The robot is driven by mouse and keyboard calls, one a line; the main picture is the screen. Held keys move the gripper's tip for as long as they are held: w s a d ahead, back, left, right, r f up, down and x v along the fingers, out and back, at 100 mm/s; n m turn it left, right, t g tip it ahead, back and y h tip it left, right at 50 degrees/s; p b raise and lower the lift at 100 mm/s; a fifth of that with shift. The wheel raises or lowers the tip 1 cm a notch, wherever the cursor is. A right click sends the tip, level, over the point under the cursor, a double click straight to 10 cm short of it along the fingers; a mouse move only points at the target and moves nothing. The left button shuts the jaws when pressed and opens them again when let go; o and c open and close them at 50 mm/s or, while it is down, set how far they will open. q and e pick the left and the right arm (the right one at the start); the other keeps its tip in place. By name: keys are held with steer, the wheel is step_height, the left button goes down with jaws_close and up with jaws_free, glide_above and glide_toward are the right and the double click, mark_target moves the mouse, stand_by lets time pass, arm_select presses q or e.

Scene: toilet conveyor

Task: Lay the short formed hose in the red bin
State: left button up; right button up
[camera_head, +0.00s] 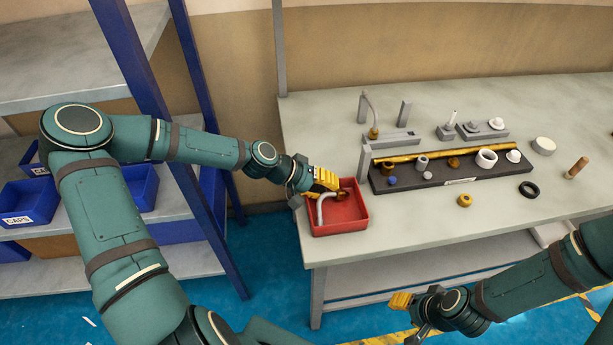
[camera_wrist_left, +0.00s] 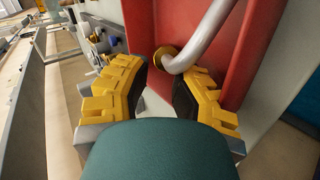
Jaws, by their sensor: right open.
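The short formed hose (camera_head: 321,208), a pale grey bent tube, lies in the red bin (camera_head: 352,226) at the table's left front corner. In the left wrist view the hose (camera_wrist_left: 208,38) has a brass end and rests against the red bin (camera_wrist_left: 138,22). My left gripper (camera_head: 330,186) is over the bin. In the left wrist view its yellow fingers (camera_wrist_left: 160,92) are apart, with the hose just beyond their tips and nothing clearly held between them. My right gripper (camera_head: 408,316) is open and empty, low in front of the table.
A black tray (camera_head: 440,184) holds a yellow bar and several small parts. Behind it, a grey stand (camera_head: 392,143) carries another bent tube (camera_head: 371,108). A black ring (camera_head: 529,189) and a brass ring (camera_head: 465,201) lie loose. Blue bins (camera_head: 28,199) fill the left shelf.

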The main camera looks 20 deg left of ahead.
arm_select(q)
steer(key=a+r, duration=0.2)
steer(key=shift+s+a+r, duration=0.1)
steer(key=shift+s+a, duration=0.1)
steer(key=shift+a, duration=0.15)
steer(key=s+v, duration=0.1)
steer(key=v, duration=0.6)
arm_select(e)
steer(key=shift+s+a+r, duration=0.1)
steer(key=shift+a, duration=0.05)
arm_select(q)
steer(key=shift+s+r, duration=0.1)
steer(key=shift+s, duration=0.05)
